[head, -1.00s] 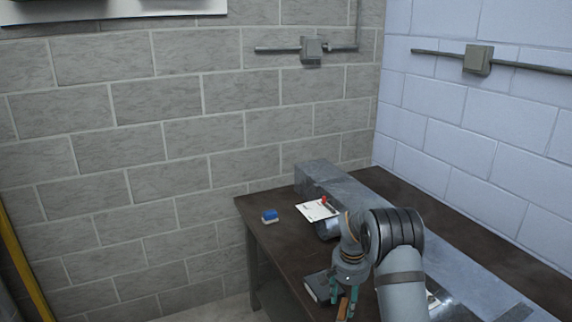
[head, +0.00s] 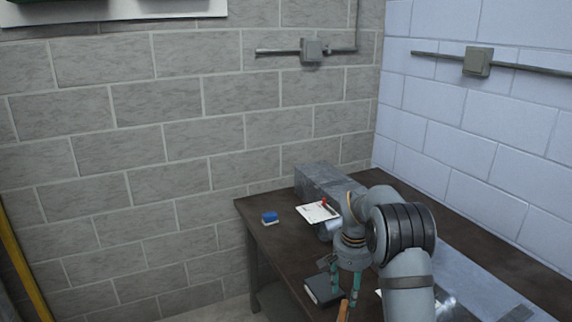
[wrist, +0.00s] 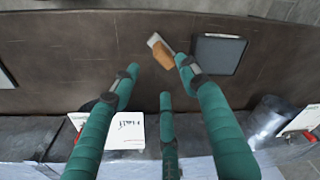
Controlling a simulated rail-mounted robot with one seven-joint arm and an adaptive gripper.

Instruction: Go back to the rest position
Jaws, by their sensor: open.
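My gripper (head: 345,283) is over the dark table in the head view, with its teal fingers spread. In the wrist view my gripper (wrist: 158,76) shows three teal fingers apart with nothing between them. A tool with an orange-tan handle and a pale flat end (wrist: 165,51) lies on the table just past the fingertips. Its orange handle (head: 343,311) also shows in the head view below the fingers. One finger partly overlaps the tool in the wrist view; I cannot tell whether they touch.
A dark flat box (head: 322,290) lies left of my gripper. A white card with a red item (head: 318,212) and a blue block (head: 270,217) are farther back. A grey metal duct (head: 318,178) runs along the table (head: 285,245). The left floor side looks clear.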

